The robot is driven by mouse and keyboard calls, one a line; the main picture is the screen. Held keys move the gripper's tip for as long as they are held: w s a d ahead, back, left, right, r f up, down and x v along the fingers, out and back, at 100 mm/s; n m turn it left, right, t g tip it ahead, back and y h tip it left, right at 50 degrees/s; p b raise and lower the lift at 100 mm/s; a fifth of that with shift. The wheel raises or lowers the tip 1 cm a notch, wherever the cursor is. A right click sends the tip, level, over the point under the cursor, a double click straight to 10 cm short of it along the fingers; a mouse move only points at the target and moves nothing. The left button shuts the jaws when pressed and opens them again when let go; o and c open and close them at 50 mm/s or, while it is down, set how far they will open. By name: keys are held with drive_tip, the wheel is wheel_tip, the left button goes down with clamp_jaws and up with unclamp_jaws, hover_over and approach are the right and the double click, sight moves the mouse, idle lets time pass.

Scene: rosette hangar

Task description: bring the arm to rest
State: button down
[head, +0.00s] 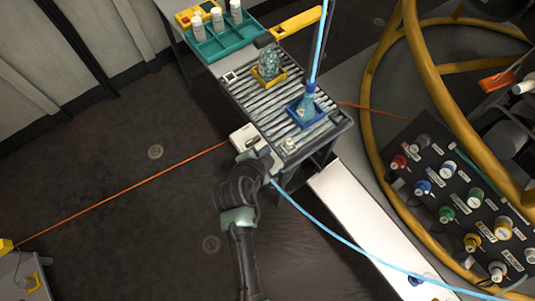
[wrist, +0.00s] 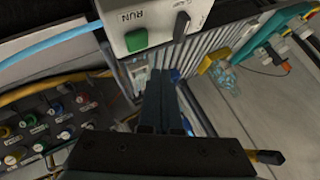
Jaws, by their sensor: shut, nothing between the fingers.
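My arm (head: 240,205) reaches up from the bottom of the head view to the near side of a roller table (head: 262,100). My gripper (wrist: 160,82) shows in the wrist view with its dark fingers together and nothing between them. Its fingers are hard to make out in the head view. A pale control box (head: 243,135) sits on the table's edge beside my wrist. In the wrist view the box (wrist: 115,15) carries a green RUN button (wrist: 136,39) and a dark lever (wrist: 181,26). I cannot tell whether my fingers touch anything.
A blue tray (head: 292,115) and a yellow tray (head: 256,82) with clear glassware stand on the rollers. A light-blue hose (head: 318,215) runs right of my arm. A yellow ring frame (head: 372,75) and a connector panel (head: 440,185) stand right. Floor at left is largely open, crossed by an orange line.

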wheel_tip(320, 180, up, 2)
drive_tip(key=shift+r+p, duration=0.15)
drive_tip(key=shift+p, duration=0.45)
drive_tip(key=w+r+n+t+y+p, duration=0.1)
drive_tip(key=w+r+n+t+p, duration=0.3)
drive_tip(key=r, duration=1.7)
drive_tip(key=w+r+n+t+p, duration=0.1)
drive_tip(key=w+r+t, duration=0.5)
drive_tip(key=r, duration=1.6)
drive_tip(key=s+r+n+t+p, duration=0.1)
drive_tip(key=s+r, duration=0.4)
drive_tip(key=r, duration=0.7)
drive_tip(key=s+r+n+t+y+p, duration=0.1)
drive_tip(key=s+r+n+t, duration=0.3)
drive_tip(key=r, duration=0.8)
drive_tip(key=s+r+n+t+p, duration=0.1)
drive_tip(key=s+r+n+t, duration=0.1)
drive_tip(key=s+r, duration=0.5)
wheel_tip(320, 180, up, 5)
drive_tip(key=shift+s+d+f+n+t+y+p, duration=0.15)
drive_tip(key=shift+d+n+t+y+p, duration=0.2)
drive_tip(key=shift+t, duration=0.45)
